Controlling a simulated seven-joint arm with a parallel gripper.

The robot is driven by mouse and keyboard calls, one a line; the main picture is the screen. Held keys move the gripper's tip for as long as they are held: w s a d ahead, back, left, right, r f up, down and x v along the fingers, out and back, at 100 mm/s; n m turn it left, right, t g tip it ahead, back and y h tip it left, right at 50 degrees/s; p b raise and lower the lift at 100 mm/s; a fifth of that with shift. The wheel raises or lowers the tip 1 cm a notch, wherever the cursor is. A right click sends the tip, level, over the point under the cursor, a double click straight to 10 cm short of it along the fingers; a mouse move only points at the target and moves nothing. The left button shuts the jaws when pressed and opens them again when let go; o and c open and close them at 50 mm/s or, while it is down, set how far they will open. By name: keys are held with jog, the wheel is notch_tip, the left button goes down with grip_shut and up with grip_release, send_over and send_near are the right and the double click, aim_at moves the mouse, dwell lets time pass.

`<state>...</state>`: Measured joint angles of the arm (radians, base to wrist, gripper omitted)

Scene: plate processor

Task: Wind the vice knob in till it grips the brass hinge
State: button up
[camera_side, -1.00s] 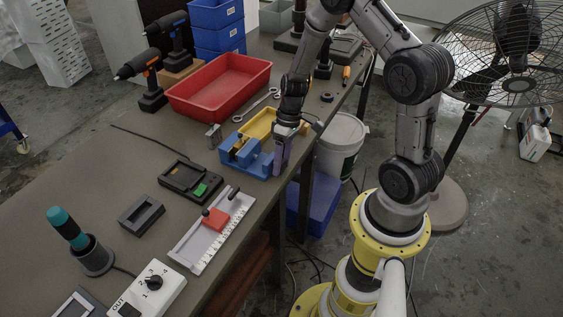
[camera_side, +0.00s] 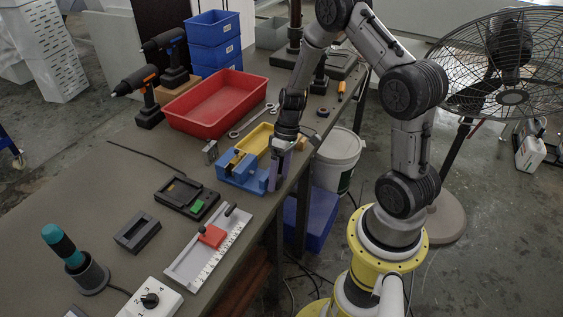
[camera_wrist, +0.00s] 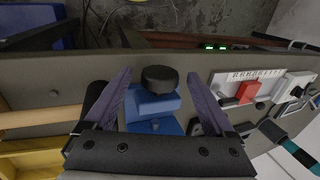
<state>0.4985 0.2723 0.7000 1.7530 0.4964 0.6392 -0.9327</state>
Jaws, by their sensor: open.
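The blue vice (camera_side: 240,173) stands near the right edge of the bench in the side view. A small brass piece (camera_side: 237,156), which looks like the hinge, sits at the vice's jaws. Whether the jaws touch it is too small to tell. The vice's round black knob (camera_wrist: 160,78) shows in the wrist view in front of the blue body. My gripper (camera_side: 276,172) points down at the knob end of the vice. In the wrist view its purple fingers (camera_wrist: 157,84) are spread on both sides of the knob, with gaps visible. The knob is hidden in the side view.
A yellow tray (camera_side: 258,137) sits right behind the vice, with a red bin (camera_side: 215,125) beyond. A black device with a green button (camera_side: 187,198) and a white ruled slide (camera_side: 187,266) stand in front. The bench edge drops off beside my gripper.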

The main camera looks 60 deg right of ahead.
jog(key=v, duration=1.3)
jog(key=shift+r, duration=0.2)
jog(key=s+a+r+n+t+h, duration=0.2)
jog(key=s+a+r+n+t, duration=0.15)
jog(key=a+r, duration=1)
jog(key=s+r+m+t+h, duration=0.1)
jog(key=s+m+t, duration=0.1)
jog(key=s, duration=1)
jog(key=shift+a+r+m+h, duration=0.2)
jog(key=shift+a+m+h, duration=0.25)
jog(key=shift+m, duration=0.3)
